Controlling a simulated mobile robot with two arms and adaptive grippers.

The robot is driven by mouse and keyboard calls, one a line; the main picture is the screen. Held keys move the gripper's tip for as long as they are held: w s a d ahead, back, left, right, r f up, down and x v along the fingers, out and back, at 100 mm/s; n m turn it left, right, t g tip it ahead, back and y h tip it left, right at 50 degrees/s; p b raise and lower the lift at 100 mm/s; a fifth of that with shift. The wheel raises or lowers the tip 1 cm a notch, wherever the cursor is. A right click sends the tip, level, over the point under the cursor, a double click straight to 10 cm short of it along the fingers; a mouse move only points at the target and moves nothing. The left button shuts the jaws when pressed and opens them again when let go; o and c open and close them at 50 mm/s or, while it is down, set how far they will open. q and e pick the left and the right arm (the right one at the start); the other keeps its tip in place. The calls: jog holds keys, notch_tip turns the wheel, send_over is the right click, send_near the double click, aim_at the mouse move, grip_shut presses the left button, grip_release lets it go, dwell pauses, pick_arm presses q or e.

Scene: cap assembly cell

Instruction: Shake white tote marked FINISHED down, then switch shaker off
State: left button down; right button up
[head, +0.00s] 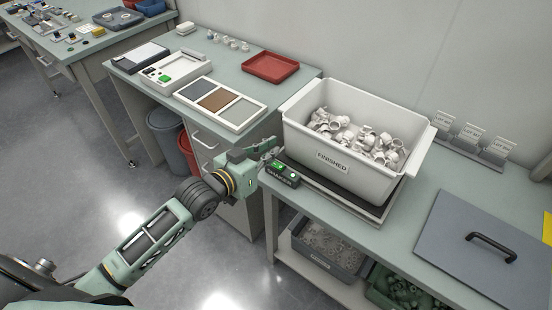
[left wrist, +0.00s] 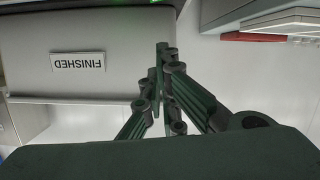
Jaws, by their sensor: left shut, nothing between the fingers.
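The white tote marked FINISHED (head: 340,177) sits upright on the shaker platform (head: 365,207) on the bench, with many white caps or fittings heaped inside. The tote also shows upside down in the left wrist view (left wrist: 85,85). The black shaker switch box (head: 286,183), labelled SHAKER, is at the platform's front left corner and shows a green light. My left gripper (head: 270,151) is shut and empty, just above and behind the switch box; whether it touches is unclear. Its closed fingers show in the left wrist view (left wrist: 163,52). My right gripper is not in view.
A grey lid with a black handle (head: 480,245) lies on the bench at right. A red tray (head: 270,67) and a sectioned white tray (head: 220,103) are on the left bench. Small label stands (head: 468,137) stand at the back. Bins sit below the bench.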

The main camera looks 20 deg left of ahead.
aim_at(278, 166)
pick_arm(q)
jog(key=shift+w+d+f, duration=0.2)
jog(key=shift+w+f, duration=0.05)
jog(key=shift+f, duration=0.5)
jog(key=shift+w+d+f, duration=0.2)
jog(key=shift+w+f, duration=0.05)
jog(key=shift+f, duration=0.45)
jog(key=shift+w+d+f, duration=0.2)
jog(key=shift+w+f, duration=0.05)
jog(key=shift+f, duration=0.5)
jog(key=shift+f, duration=0.1)
